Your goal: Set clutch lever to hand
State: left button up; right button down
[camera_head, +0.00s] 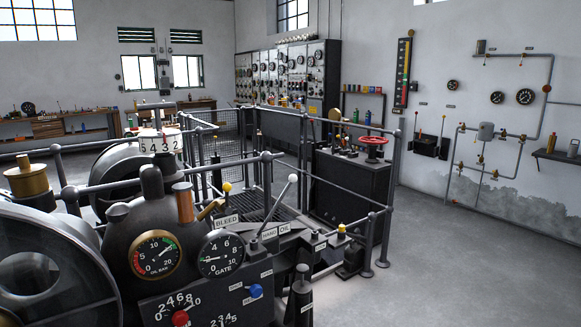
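A lever with a pale grey ball knob (292,179) stands on the machine right of the gauges. Its rod leans up and to the right from a slotted dark plate. Labels reading HAND (268,234) and OIL (284,229) sit beside its foot. No label reading clutch is legible, so I cannot be sure that this is the clutch lever. I cannot tell which label the lever stands at. Neither of my grippers is in view.
A yellow-knobbed lever (227,187) stands near the BLEED label (227,221). A gate gauge (221,254), a red knob (180,318) and a blue knob (255,291) are in front. Railings (340,188) run behind the lever. The floor at right (450,270) is clear.

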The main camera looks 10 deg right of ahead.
aim_at(293, 178)
jog(key=i+l+u, duration=0.15)
jog(key=l, duration=0.2)
jog(key=i+l+u, duration=0.1)
jog(key=l, duration=0.2)
jog(key=i+l+u, duration=0.15)
jog(key=l, duration=0.25)
jog(key=i+l+u, duration=0.1)
jog(key=l, duration=0.25)
